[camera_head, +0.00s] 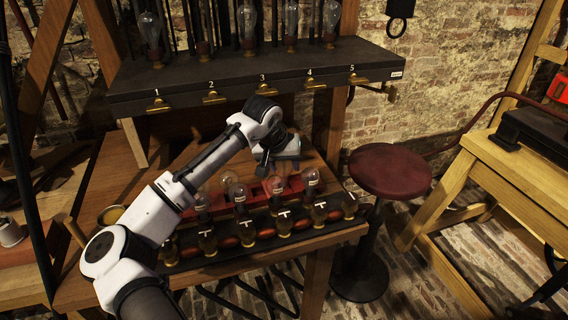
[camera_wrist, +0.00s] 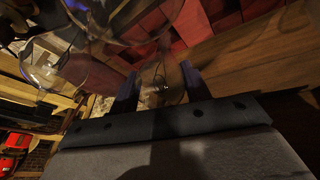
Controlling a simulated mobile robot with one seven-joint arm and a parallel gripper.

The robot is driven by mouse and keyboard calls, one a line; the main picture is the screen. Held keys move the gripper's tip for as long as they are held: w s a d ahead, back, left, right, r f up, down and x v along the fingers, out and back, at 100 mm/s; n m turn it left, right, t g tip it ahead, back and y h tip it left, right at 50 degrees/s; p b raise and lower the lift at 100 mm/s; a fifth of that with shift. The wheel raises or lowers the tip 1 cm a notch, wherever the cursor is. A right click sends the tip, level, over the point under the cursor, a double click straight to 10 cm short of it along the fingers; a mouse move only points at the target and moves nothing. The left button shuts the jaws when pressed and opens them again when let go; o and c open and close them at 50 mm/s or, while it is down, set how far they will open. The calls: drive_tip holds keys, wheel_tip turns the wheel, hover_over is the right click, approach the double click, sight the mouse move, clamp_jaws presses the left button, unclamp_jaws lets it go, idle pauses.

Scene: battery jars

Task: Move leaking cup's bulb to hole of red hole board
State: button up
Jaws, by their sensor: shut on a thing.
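My gripper (camera_head: 276,163) hangs over the workbench and is shut on a glass bulb. In the wrist view, its two dark fingers (camera_wrist: 160,88) stand either side of the clear bulb (camera_wrist: 160,76). The red hole board (camera_head: 257,196) lies behind the row of jars, below my gripper; it also shows as red blocks in the wrist view (camera_wrist: 200,22). Other clear bulbs stand around the board, one at left (camera_head: 232,181) and one with a label at right (camera_head: 310,178). I cannot tell which cup is leaking.
A black rack (camera_head: 270,247) with several brass-and-glass jars runs along the bench's front edge. A black shelf (camera_head: 230,77) with tags numbered 1 to 5 and glass bulbs stands above, behind my arm. A red round stool (camera_head: 390,170) stands at right.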

drive_tip(key=shift+f, duration=0.55)
drive_tip(key=o, duration=1.1)
drive_tip(key=shift+o, duration=0.2)
drive_tip(key=shift+r, duration=0.1)
